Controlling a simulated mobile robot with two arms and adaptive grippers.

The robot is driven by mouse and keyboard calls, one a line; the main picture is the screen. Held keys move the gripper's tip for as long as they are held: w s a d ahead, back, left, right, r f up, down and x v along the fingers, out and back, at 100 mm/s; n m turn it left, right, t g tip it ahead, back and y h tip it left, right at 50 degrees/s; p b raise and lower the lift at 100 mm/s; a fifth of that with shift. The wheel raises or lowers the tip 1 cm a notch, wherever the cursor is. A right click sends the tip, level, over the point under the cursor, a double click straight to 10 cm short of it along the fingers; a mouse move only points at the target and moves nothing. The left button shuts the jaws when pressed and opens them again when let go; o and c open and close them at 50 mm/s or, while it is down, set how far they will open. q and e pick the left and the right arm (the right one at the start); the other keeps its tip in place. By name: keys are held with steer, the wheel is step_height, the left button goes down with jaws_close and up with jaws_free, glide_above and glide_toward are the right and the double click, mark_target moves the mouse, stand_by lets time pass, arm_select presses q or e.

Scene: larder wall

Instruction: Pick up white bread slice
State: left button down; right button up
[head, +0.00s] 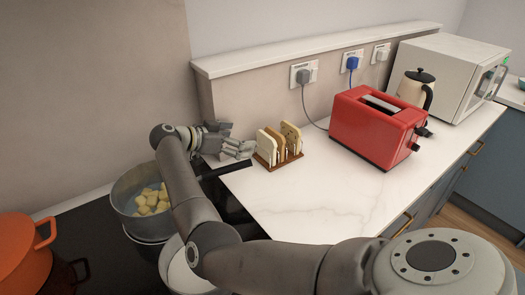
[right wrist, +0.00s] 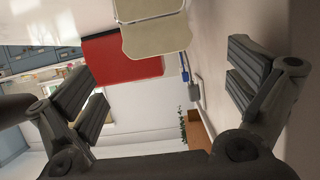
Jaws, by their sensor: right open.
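A small brown rack (head: 268,163) on the white counter holds upright bread slices. The pale white bread slice (head: 265,147) stands at its left end; a browner slice (head: 277,146) and a seeded slice (head: 292,137) stand to its right. My right gripper (head: 250,149) is just left of the rack, its fingers pointing at the white slice. In the right wrist view my right gripper (right wrist: 168,88) is open and empty; a pale bread slice (right wrist: 155,39) shows beyond and between its fingers, with another pale piece above it. My left gripper is out of view.
A red toaster (head: 375,127) stands right of the rack, with a kettle (head: 415,88) and microwave (head: 447,77) behind. A pot with yellow chunks (head: 129,199) and an orange pot (head: 20,252) are at the left. The counter's front part (head: 325,205) is clear.

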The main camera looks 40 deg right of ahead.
mark_target(265, 140)
steer(key=p+x, duration=0.1)
steer(key=x, duration=0.4)
steer(key=shift+s+d, duration=0.2)
steer(key=shift+d, duration=0.1)
steer(key=p+x, duration=0.1)
steer(key=x, duration=0.3)
steer(key=shift+s+f, duration=0.1)
steer(key=shift+f, duration=0.05)
steer(key=shift+d+f+p, duration=0.3)
steer(key=shift+d, duration=0.15)
steer(key=shift+a, duration=0.1)
steer(key=c, duration=0.7)
